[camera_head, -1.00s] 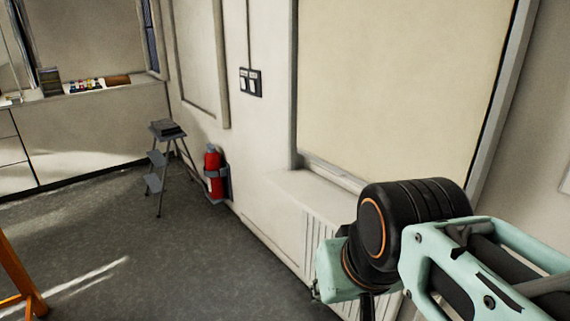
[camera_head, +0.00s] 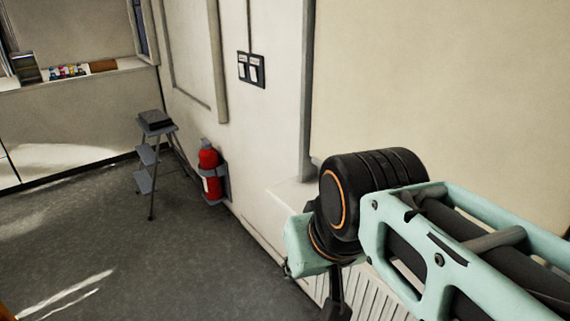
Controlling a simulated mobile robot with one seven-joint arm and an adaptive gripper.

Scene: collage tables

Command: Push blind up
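A large cream blind (camera_head: 440,90) hangs down over the window at the upper right. Its lower part is hidden behind my arm, and its right edge is outside the view. My arm reaches in from the right, in front of the blind and the wall below it. A dark part at the end of my arm, which looks like my gripper (camera_head: 337,303), points down at the bottom edge of the view. It is below and apart from the blind. Its fingertips are cut off, so whether it is open or shut does not show.
A white radiator (camera_head: 385,297) is below the window, partly behind my arm. A red fire extinguisher (camera_head: 209,172) is against the wall, with a grey step stool (camera_head: 152,150) left of it. Switches (camera_head: 251,69) are on the wall. The grey floor (camera_head: 150,255) is clear at left.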

